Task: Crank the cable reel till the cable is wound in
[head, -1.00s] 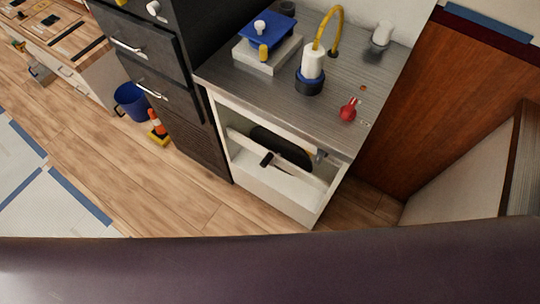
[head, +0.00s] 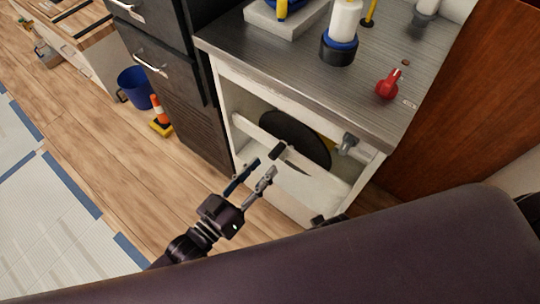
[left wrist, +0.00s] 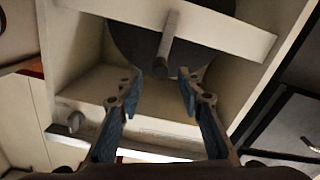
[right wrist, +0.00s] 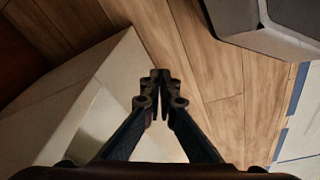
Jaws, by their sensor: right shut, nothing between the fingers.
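The cable reel is a dark disc (head: 302,136) inside the open cabinet (head: 372,170) under the counter. A short dark crank handle (head: 278,151) sticks out in front of it; the left wrist view shows the handle (left wrist: 168,40) and disc (left wrist: 124,45) too. A little yellow shows at the disc's right edge; I cannot tell if it is cable. My left gripper (head: 265,167) is open, its fingertips just short of the handle, with nothing between them (left wrist: 158,80). My right gripper (right wrist: 160,76) is shut and empty beside the cabinet's pale side, above the floor.
A pale rail (head: 245,128) crosses the cabinet opening, with a grey fitting (head: 347,143) at its right. A red object (head: 387,85) and a white cylinder (head: 343,22) stand on the counter.

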